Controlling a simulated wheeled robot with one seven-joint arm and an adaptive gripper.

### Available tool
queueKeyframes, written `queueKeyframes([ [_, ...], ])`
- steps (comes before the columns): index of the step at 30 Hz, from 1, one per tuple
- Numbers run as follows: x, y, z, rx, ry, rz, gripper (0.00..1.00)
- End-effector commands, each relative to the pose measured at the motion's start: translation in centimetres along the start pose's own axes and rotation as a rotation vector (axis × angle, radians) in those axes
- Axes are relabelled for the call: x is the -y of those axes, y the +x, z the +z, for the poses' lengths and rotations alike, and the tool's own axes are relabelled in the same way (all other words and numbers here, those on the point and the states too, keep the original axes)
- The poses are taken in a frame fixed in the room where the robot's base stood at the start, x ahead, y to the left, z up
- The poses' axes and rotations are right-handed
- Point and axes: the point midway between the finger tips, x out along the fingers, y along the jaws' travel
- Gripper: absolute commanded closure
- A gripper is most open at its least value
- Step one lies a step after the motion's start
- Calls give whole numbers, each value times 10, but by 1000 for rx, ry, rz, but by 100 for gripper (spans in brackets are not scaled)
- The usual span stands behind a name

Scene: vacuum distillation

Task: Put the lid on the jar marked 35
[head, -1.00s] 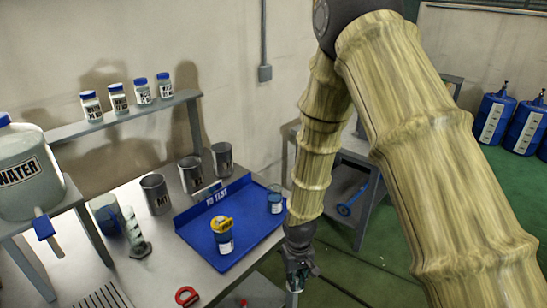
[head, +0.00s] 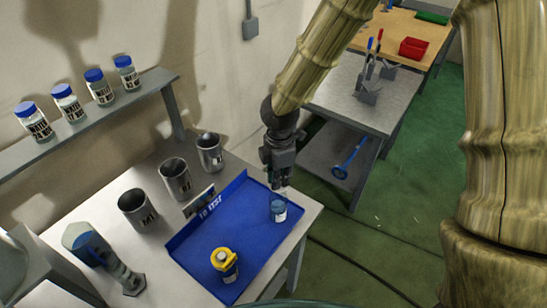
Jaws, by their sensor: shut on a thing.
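A small glass jar with bluish contents (head: 279,212) stands upright at the right side of the blue tray (head: 222,218); I see no lid on it, and its mark is too small to read. A second jar with a yellow top (head: 223,262) stands nearer the front of the tray.
Several metal cans (head: 175,180) stand behind the tray. Blue-capped bottles (head: 99,87) line the wall shelf (head: 100,120). A cylinder (head: 127,279) lies or leans at the left. A grey side table (head: 355,95) holds tools. The tray's middle is clear.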

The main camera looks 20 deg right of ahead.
Motion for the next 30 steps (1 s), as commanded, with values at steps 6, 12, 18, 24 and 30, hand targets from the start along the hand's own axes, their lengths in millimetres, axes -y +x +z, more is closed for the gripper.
queueKeyframes([
  [6,0,3,1,1,-16,0,100],
  [12,0,15,1,0,-15,0,100],
  [18,0,30,0,0,-16,0,100],
  [24,0,44,-1,1,-17,-1,100],
  [30,-1,53,-1,1,-17,0,100],
])
